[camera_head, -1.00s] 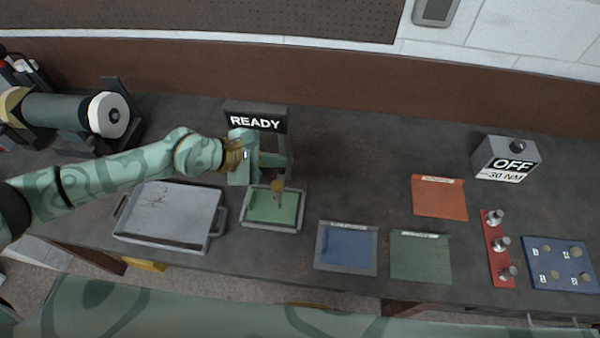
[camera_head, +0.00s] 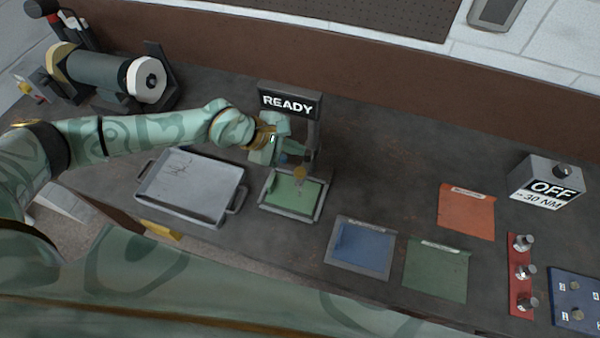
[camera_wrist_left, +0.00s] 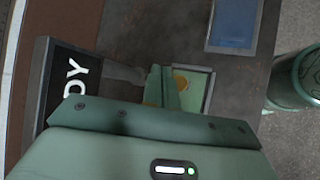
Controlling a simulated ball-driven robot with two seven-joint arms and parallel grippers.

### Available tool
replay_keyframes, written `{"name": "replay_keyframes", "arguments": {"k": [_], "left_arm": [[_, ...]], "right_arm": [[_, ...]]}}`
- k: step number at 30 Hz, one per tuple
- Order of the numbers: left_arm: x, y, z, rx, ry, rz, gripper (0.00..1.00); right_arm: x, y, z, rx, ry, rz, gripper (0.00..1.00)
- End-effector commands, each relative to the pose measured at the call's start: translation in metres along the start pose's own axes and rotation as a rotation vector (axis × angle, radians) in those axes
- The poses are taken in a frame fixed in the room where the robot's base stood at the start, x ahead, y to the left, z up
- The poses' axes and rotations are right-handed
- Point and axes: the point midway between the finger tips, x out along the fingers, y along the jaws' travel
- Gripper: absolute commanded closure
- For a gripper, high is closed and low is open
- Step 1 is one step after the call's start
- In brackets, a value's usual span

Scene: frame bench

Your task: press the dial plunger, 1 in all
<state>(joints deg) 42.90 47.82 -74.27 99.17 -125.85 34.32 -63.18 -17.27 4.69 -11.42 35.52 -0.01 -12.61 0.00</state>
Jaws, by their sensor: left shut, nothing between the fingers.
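The dial stand has a dark post and a sign (camera_head: 289,104) reading READY. Its brass-coloured plunger tip (camera_head: 299,174) hangs over a green pad in a grey-framed tray (camera_head: 292,213). My left gripper (camera_head: 300,157) is shut and empty, beside the post and just above the plunger tip. I cannot tell whether it touches the plunger. In the left wrist view the shut fingers (camera_wrist_left: 163,82) partly cover a yellow round part (camera_wrist_left: 181,83) over the green pad. The sign (camera_wrist_left: 78,80) stands left of the fingers there. My right gripper is not in view.
A grey tray (camera_head: 236,176) lies left of the stand. Blue (camera_head: 361,246), green (camera_head: 437,270) and orange (camera_head: 467,212) mats lie to the right. A box reading OFF (camera_head: 548,183), a red block with knobs (camera_head: 520,270) and a motor-like cylinder (camera_head: 98,75) are farther out.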

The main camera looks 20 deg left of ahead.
Motion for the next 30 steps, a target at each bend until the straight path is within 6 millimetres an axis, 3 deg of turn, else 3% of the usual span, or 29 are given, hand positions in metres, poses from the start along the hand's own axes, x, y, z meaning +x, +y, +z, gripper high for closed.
{"name": "replay_keyframes", "arguments": {"k": [6,12,30], "left_arm": [[0.026,-0.019,-0.019,-0.002,0.000,-0.001,1.00],[0.041,-0.030,-0.030,-0.001,0.000,-0.001,1.00],[0.043,-0.032,-0.031,0.000,-0.001,0.000,1.00]], "right_arm": [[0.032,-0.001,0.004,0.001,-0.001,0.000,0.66],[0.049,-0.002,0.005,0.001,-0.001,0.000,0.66],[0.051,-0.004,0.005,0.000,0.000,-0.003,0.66]]}}
